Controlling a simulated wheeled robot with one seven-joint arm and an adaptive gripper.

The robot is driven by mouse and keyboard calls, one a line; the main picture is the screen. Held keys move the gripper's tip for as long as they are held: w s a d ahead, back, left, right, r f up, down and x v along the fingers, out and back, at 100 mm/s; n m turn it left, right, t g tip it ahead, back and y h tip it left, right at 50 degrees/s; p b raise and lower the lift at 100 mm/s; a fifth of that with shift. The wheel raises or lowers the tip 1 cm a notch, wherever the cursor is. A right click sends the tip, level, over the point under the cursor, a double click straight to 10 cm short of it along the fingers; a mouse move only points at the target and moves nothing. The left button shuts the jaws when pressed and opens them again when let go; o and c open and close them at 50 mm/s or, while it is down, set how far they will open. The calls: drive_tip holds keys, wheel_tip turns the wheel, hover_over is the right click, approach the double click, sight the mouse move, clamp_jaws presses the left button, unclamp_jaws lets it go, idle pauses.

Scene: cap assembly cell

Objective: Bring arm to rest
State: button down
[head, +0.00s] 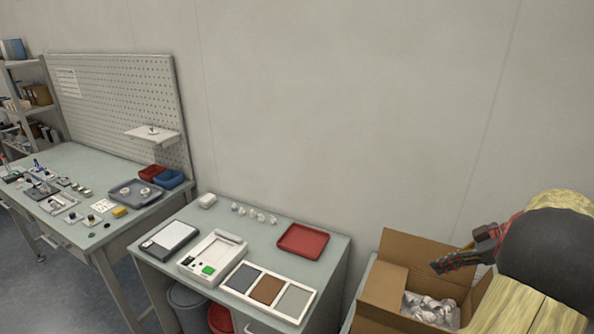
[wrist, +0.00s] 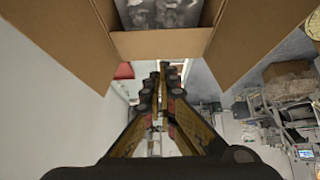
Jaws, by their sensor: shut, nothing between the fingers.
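My gripper (head: 440,266) is at the right of the head view, above the open cardboard box (head: 395,247). It points left and slightly down, and its fingers are closed with nothing between them. In the wrist view my gripper (wrist: 162,68) reaches away from the camera with its two fingers together. The box's brown flaps (wrist: 160,44) fill the upper part of that view. My arm hides part of the box's right side in the head view.
Crumpled grey-white packing (head: 430,308) lies in the box. Left of it a table holds a red tray (head: 302,240), a three-part tray (head: 267,289) and a white device (head: 212,256). A workbench with a pegboard (head: 120,100) stands farther left. The wall behind is bare.

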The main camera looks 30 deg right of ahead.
drive_tip(key=w+a+r+m+g, duration=0.1)
drive_tip(key=w+a+r, duration=0.15)
drive_tip(key=a, duration=0.55)
drive_tip(key=w+a+r+g+h, duration=0.1)
drive_tip(key=w+a, duration=0.3)
drive_tip(key=a, duration=0.3)
drive_tip(key=w+a+r+m+g, duration=0.1)
drive_tip(key=w+a+r, duration=0.15)
drive_tip(key=a, duration=0.55)
drive_tip(key=s+a+m+t+h, duration=0.1)
drive_tip(key=s+a, duration=0.3)
drive_tip(key=a, duration=0.8)
drive_tip(key=s+a+m+h, duration=0.2)
drive_tip(key=s+a+m, duration=0.1)
drive_tip(key=a, duration=0.8)
drive_tip(key=shift+s+a+t, duration=0.35)
drive_tip(key=shift+t, duration=0.05)
drive_tip(key=shift+r, duration=0.1)
